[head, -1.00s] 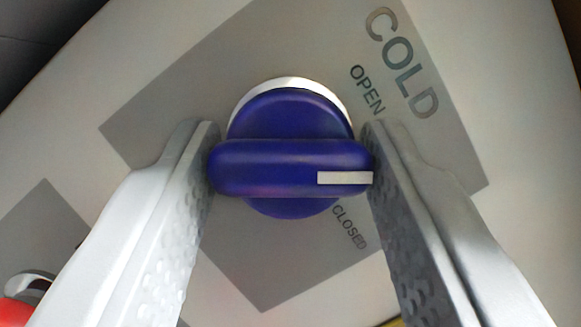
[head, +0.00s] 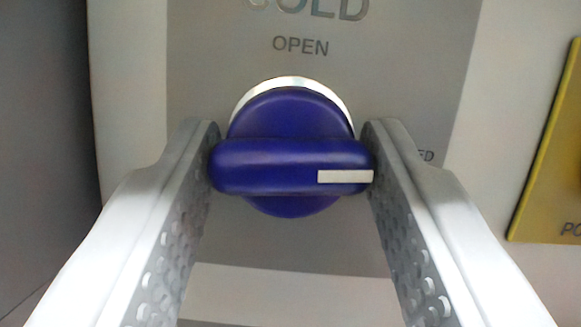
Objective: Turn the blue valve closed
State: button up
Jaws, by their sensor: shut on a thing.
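The blue valve (head: 270,170) is a round knob with a raised grip bar, set on a grey label plate (head: 330,245). The word OPEN (head: 300,46) stands above the knob, and a cut-off COLD (head: 310,8) is at the top. My gripper (head: 291,163) is shut on the two ends of the bar, one finger on each side. The right finger hides most of the word beside it.
A yellow plate (head: 545,170) with partly cut-off lettering is at the right edge. A dark grey surface (head: 45,120) lies to the left of the pale panel (head: 130,100).

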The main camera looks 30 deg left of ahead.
jog(key=shift+f+m+h, duration=0.1)
jog(key=shift+m+h, duration=0.3)
jog(key=shift+m, duration=0.4)
jog(key=shift+m+t, duration=0.3)
jog(key=o, duration=1)
